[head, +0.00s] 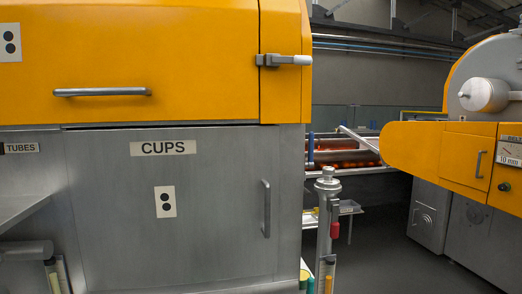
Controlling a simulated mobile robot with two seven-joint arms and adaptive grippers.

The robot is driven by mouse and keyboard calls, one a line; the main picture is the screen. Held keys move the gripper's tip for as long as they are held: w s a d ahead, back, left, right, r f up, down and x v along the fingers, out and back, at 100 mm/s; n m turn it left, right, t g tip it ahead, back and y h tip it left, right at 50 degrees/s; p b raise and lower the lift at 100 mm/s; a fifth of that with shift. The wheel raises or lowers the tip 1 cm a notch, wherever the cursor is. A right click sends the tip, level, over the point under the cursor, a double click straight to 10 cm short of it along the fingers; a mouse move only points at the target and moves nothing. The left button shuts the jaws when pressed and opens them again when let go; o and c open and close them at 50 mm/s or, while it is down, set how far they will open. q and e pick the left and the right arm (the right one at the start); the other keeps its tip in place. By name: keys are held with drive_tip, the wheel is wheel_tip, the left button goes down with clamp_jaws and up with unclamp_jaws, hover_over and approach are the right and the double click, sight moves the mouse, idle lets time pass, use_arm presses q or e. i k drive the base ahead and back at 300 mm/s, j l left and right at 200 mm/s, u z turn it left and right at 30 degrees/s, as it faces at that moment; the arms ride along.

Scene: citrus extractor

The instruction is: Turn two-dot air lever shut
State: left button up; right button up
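A grey latch with a pale grip (284,60) sticks out sideways at the hood's right edge. A grey post (327,210) with a round top stands just right of the door, with a small red part (335,205) on its side. I cannot tell which part, if any, is the air lever; no dot mark shows on the post. Neither of my grippers is in view.
The door has a vertical handle (266,208), and the hood a horizontal one (102,92). A second orange machine (440,155) stands at right. Rollers with orange fruit (345,157) lie behind the post. Dark floor (385,255) is open between the machines.

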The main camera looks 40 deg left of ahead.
sight(311, 135)
drive_tip(key=i+u, duration=0.25)
drive_tip(key=u, duration=0.15)
drive_tip(key=i+l+u, duration=0.2)
drive_tip(key=u, duration=0.25)
drive_tip(key=i+l+u, duration=0.25)
drive_tip(key=u, duration=0.15)
drive_tip(key=i+l, duration=0.15)
drive_tip(key=l, duration=0.35)
drive_tip(key=i+l+u, duration=0.1)
drive_tip(key=l, duration=0.4)
drive_tip(key=i+l, duration=0.15)
drive_tip(key=l, duration=0.35)
drive_tip(key=i+l+u, duration=0.1)
drive_tip(key=l, duration=0.45)
drive_tip(key=i+l, duration=0.1)
drive_tip(key=l, duration=0.4)
drive_tip(key=u, duration=0.05)
